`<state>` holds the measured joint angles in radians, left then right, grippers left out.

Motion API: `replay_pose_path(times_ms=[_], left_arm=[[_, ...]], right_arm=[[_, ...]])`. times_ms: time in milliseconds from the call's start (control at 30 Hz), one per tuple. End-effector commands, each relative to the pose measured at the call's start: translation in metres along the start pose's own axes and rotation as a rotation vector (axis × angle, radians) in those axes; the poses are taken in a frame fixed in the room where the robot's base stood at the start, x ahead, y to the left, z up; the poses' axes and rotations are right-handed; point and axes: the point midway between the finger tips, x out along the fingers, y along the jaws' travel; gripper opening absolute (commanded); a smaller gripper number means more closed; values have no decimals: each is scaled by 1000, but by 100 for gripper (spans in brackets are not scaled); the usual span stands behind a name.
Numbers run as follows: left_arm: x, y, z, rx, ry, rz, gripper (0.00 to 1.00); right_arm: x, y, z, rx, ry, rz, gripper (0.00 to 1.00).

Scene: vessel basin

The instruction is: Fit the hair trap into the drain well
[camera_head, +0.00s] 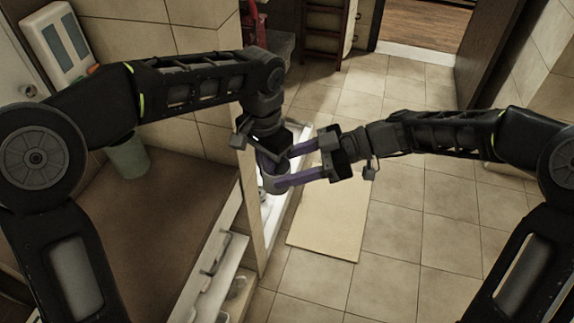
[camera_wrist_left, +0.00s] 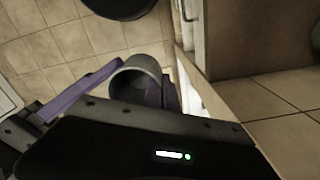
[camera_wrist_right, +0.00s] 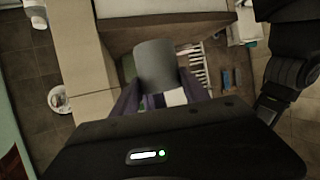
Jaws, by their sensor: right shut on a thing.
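The grey cylindrical hair trap (camera_head: 273,184) is held in the air between the purple fingers of my right gripper (camera_head: 291,168), which is shut on it. In the right wrist view the trap (camera_wrist_right: 157,64) stands up between the fingers. In the left wrist view its hollow round mouth (camera_wrist_left: 137,72) faces the camera, with purple fingers beside it. My left gripper (camera_head: 268,158) hangs right at the trap, pointing down. Whether its fingers are open or shut around the trap is unclear. I cannot make out the drain well in any view.
A beige mat (camera_head: 326,228) lies on the tiled floor. A low white ledge (camera_head: 205,280) with small items runs along the brown-floored area at the left. A greenish bin (camera_head: 129,158) stands there by the wall. Tiled floor at the right is clear.

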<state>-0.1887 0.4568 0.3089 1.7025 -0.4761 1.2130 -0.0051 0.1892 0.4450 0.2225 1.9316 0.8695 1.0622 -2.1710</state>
Motion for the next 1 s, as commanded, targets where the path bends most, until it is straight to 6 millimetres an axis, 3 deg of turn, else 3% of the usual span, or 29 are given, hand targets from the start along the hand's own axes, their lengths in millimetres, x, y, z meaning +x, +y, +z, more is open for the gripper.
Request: replay_pose_path(times_ms=[333,667,1000], left_arm=[[0,0,0,0,0,0,27],[-4,0,0,0,2,-1,27],[-51,0,-1,0,3,-1,27]], right_arm=[[0,0,0,0,0,0,14],[0,0,0,0,0,0,14],[0,0,0,0,0,0,14]])
